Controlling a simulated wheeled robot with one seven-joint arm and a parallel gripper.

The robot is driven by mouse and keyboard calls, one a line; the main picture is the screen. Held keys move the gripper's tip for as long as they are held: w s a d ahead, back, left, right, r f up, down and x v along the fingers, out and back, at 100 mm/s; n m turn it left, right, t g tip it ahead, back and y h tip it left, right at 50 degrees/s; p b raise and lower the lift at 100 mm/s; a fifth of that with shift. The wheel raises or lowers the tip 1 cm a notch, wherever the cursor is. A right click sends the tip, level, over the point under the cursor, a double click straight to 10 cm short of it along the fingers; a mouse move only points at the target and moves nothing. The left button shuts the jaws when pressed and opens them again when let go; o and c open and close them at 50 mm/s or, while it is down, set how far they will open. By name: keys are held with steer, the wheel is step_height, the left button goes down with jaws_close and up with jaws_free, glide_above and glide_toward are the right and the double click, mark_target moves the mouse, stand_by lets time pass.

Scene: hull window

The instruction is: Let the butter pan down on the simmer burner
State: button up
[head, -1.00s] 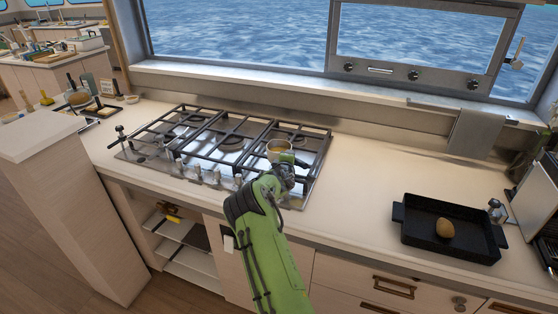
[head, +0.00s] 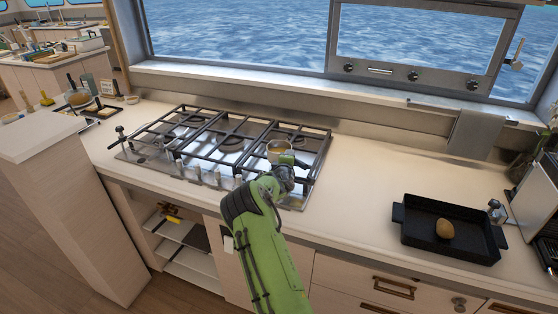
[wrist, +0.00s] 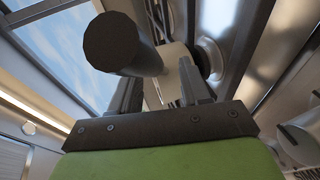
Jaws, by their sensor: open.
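The butter pan (head: 280,147), a small pan with yellowish contents, is over the right-hand part of the gas hob (head: 225,150). It looks level and seems to rest on the black grate, though my arm hides its lower front. My gripper (head: 287,163) is just in front of the pan, at its handle side. In the wrist view the pan's dark round handle (wrist: 118,45) points toward the camera. The two fingers of my gripper (wrist: 160,92) stand apart around or just below the handle; contact cannot be told. The burner under the pan is hidden.
A black tray (head: 420,246) with a brown potato-like item stands on the counter at right. The counter between hob and tray is clear. Hob knobs line the front edge. A raised grill cabinet (head: 415,40) hangs before the window.

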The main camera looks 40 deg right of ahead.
steer(key=shift+v, duration=1.35)
steer(key=shift+o, duration=0.2)
steer(key=o, duration=0.5)
steer(key=c, duration=0.5)
steer(key=shift+c, duration=0.2)
steer(key=v, duration=0.9)
